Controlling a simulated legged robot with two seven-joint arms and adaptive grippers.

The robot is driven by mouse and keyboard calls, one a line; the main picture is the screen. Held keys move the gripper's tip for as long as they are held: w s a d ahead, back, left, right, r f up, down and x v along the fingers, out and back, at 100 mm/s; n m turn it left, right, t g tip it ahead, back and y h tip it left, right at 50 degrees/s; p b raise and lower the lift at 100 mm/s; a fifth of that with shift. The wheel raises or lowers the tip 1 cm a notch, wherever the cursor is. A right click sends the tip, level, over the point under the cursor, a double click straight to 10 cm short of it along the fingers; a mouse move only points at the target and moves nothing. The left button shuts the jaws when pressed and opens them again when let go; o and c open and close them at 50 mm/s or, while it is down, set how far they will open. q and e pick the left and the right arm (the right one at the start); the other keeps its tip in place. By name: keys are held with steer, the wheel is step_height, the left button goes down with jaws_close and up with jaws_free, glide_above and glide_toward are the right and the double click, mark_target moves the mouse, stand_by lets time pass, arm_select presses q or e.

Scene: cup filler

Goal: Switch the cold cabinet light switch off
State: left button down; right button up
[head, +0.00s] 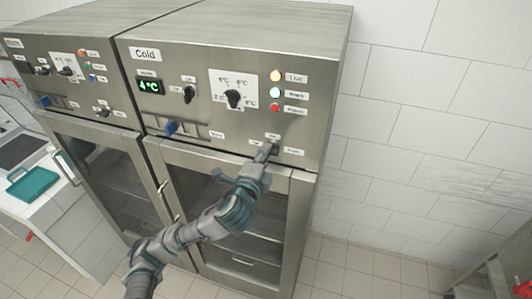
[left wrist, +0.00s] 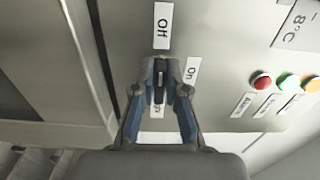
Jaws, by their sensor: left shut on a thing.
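The cold cabinet (head: 205,60) is a steel unit with a "Cold" label at its top left. Its light switch is a small dark knob low on the right of the front panel, mostly hidden by my gripper in the head view. My left gripper (head: 268,150) reaches it from below. In the left wrist view, my left gripper (left wrist: 161,72) is shut with its fingertips on either side of the light switch (left wrist: 160,85). The "Off" label (left wrist: 163,25) is above the fingertips and the "On" label (left wrist: 192,70) is to their right. The knob looks roughly in line with "Off".
A temperature dial (head: 233,98), a blue handle (head: 171,127) and three lamps, the top one orange (head: 276,76), are on the same panel. The glass door (head: 215,190) below is shut. A similar cabinet (head: 75,75) stands at left. White tiled wall (head: 420,100) is at right.

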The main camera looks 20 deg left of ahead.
arm_select(q)
steer(key=shift+d+f, duration=0.1)
steer(key=shift+f, duration=0.4)
steer(key=c, duration=1.4)
jaws_free()
steer(key=shift+o, duration=1)
steer(key=shift+s+r, duration=0.1)
steer(key=shift+a+r, duration=0.15)
steer(key=shift+a, duration=0.05)
steer(key=shift+r, duration=0.1)
